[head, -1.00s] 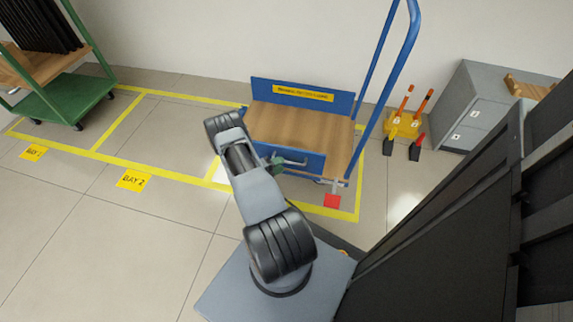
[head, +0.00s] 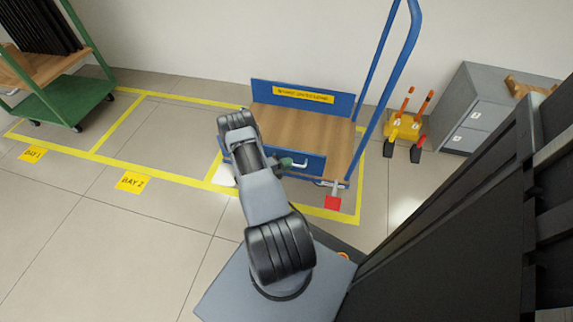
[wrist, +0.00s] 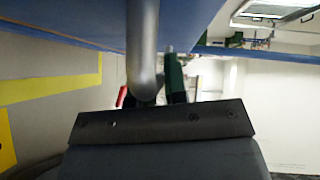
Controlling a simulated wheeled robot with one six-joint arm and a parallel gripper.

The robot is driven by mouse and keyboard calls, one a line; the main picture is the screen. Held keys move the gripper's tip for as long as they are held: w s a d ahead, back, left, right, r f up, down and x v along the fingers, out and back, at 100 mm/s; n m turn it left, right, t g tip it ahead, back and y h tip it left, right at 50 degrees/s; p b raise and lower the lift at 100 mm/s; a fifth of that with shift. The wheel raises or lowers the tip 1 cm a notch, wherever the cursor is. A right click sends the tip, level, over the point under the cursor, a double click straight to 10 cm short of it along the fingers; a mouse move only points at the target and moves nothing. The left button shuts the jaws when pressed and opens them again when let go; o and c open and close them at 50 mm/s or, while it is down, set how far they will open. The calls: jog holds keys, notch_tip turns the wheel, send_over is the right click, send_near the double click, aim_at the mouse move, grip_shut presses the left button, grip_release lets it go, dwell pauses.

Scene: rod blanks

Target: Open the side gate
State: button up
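The side gate (head: 311,166) is a blue panel on the near side of a blue cart (head: 345,140) with a wooden deck. It stands upright and looks closed against the deck. Its pale bar handle (head: 301,162) sticks out from the front. My gripper (head: 286,163) is at the left part of this handle, its base hidden behind my arm. In the wrist view the grey handle tube (wrist: 143,50) runs under the blue panel down to the fingers. A green-sided finger (wrist: 175,80) shows right of the tube. The other finger is mostly hidden, so the grip is unclear.
A red pedal (head: 333,202) sits at the cart's near right corner. Yellow floor lines (head: 340,216) surround the cart. A yellow holder with orange handles (head: 405,128) and a grey cabinet (head: 470,110) stand right. A green rack (head: 65,100) stands far left. Floor in front is clear.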

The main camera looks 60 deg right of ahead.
grip_shut()
jog(key=shift+s+a+f, duration=0.15)
jog(key=shift+a, duration=0.25)
jog(key=shift+s+a+f, duration=0.1)
jog(key=shift+a+f, duration=0.05)
jog(key=shift+a, duration=0.25)
jog(key=o, duration=0.5)
grip_release()
jog(key=shift+p+v, duration=1.45)
jog(key=shift+v, duration=5.4)
